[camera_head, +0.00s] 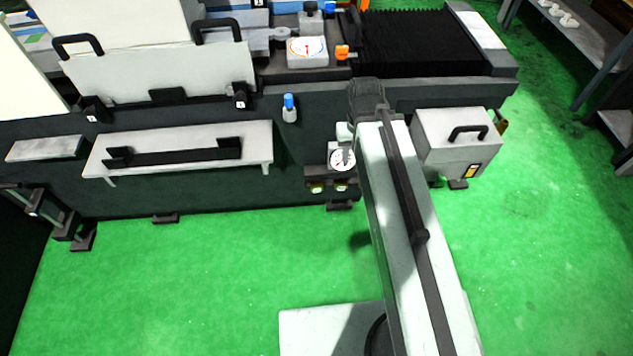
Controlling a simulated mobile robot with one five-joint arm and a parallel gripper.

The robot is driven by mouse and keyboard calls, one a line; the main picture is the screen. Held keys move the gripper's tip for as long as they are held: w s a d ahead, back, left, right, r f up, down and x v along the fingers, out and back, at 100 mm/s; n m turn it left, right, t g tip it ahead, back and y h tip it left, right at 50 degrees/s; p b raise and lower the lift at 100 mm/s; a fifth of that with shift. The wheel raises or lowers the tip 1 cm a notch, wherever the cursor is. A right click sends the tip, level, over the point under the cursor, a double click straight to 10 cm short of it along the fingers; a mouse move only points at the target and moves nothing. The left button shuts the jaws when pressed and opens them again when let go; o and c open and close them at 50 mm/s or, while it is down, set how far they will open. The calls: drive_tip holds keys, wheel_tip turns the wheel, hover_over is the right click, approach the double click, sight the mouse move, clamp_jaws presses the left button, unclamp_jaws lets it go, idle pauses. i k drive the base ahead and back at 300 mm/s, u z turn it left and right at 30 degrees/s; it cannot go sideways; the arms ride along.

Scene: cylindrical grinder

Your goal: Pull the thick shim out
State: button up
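I cannot make out a thick shim for certain in the head view. The grinder's dark front (225,190) runs across the picture, with a pale shelf (258,150) carrying a long black bar (180,156) at left. My white and dark arm reaches up from the lower right to the machine's front, ending in a dark joint. No gripper fingers show; the arm hides what lies behind it, so I cannot tell what the gripper is near or whether it holds anything.
A round gauge (342,158) sits just left of my arm. A blue-capped bottle (289,108) is at the machine's front. A grey box with a black handle (457,145) stands right of my arm. The green floor (200,270) is open in front.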

sight(315, 186)
drive_tip(key=k, duration=1.3)
drive_tip(key=u, duration=0.4)
drive_tip(key=i, duration=1.65)
drive_tip(key=z, duration=0.4)
